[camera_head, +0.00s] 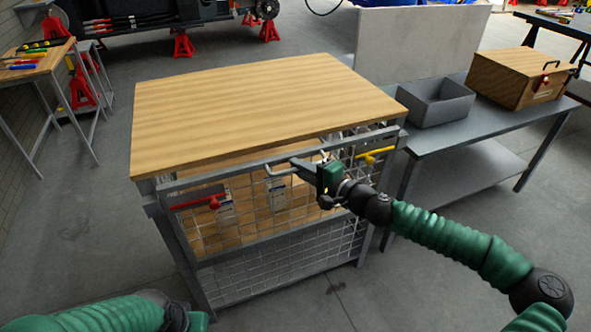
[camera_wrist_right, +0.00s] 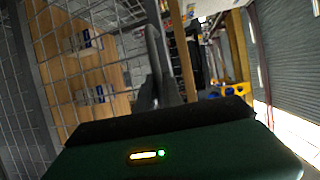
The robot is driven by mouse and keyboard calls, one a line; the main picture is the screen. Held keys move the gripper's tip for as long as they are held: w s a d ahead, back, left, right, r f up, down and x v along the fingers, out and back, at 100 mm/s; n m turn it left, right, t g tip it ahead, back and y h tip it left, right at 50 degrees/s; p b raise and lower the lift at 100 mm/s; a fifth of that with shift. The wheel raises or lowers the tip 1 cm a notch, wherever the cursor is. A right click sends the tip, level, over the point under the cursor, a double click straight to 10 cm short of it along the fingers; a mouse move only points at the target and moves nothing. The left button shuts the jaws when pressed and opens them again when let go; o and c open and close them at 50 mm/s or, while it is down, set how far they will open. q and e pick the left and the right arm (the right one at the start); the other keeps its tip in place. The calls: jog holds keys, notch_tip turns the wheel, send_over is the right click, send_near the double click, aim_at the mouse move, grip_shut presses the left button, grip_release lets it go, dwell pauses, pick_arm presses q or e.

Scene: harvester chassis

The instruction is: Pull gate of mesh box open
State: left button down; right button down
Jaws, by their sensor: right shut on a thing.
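The mesh box (camera_head: 262,85) is a metal-framed cage with a wooden top, in the middle of the head view. Its gate (camera_head: 245,227) is a wire-mesh panel on the near side, under a grey top rail. A grey bar handle (camera_head: 279,173) is at the upper middle of the gate. My right gripper (camera_head: 311,170) is shut on the handle; the fingers hide part of it. In the right wrist view, the gripper (camera_wrist_right: 162,85) is close to the mesh (camera_wrist_right: 70,45). I cannot tell whether the gate is slightly ajar. My left gripper's fingers do not show.
A red lever (camera_head: 200,202) and a yellow lever (camera_head: 376,153) are at the gate's two sides. Small boxes stand on the wooden shelf behind the mesh. A grey bench (camera_head: 480,120) with a bin and wooden case is at the right. The near floor (camera_head: 300,300) is clear.

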jog(key=s+d+f+n+t+y+b, duration=0.1)
jog(key=s+d+f+t+y+b, duration=0.1)
jog(key=s+b, duration=0.7)
jog(key=s+d+f+n+t+y+b, duration=0.1)
jog(key=s+d+f+t+y+b, duration=0.1)
jog(key=s+d+f+b, duration=0.2)
jog(key=s+f+b, duration=0.3)
jog(key=s+b, duration=0.2)
jog(key=b, duration=0.2)
jog(key=shift+n+b, duration=0.35)
jog(key=shift+n, duration=0.05)
jog(key=shift+d+r, duration=0.1)
